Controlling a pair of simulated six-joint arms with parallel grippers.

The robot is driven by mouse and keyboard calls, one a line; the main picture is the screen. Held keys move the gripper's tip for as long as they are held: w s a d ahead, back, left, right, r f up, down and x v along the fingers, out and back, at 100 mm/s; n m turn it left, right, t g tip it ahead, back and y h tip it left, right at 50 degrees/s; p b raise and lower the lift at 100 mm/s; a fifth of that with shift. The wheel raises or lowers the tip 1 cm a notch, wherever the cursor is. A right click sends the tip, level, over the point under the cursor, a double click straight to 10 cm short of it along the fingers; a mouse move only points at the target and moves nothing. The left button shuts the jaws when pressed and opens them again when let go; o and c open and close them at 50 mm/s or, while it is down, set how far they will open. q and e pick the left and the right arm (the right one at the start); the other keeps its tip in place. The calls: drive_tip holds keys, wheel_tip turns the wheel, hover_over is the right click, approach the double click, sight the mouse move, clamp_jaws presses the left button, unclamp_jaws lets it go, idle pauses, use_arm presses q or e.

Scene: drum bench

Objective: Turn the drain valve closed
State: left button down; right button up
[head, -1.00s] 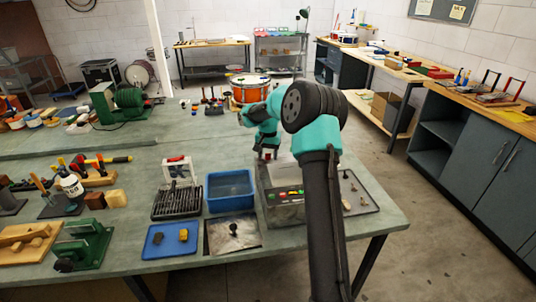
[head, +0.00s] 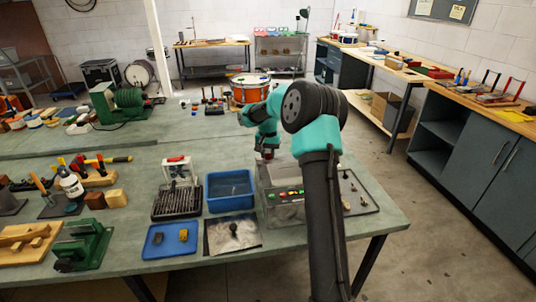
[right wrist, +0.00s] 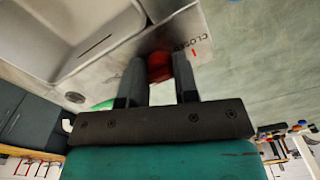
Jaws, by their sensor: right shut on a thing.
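The drain valve's red handle (right wrist: 158,67) sits between the two dark fingers of my right gripper (right wrist: 160,80) in the right wrist view. The gripper is shut on it, and the fingers hide much of it. The word CLOSED with a red mark (right wrist: 194,51) is printed on the metal beside the handle. In the head view my right gripper (head: 267,153) is at the far left part of the grey metal washing unit (head: 285,212). The handle's exact angle is hard to tell. My left gripper is out of view.
A blue basin (head: 230,205) stands left of the unit. A black rack (head: 177,208), a blue tray (head: 157,254) and a metal plate (head: 217,247) lie nearby. The unit's recessed basin (right wrist: 75,30) is beside the handle. An orange drum (head: 250,98) stands behind.

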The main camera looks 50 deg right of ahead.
drive_tip(key=n, duration=0.8)
drive_tip(key=shift+n, duration=0.3)
drive_tip(key=n, duration=0.4)
drive_tip(key=shift+n, duration=2.2)
drive_tip(key=o, duration=0.9)
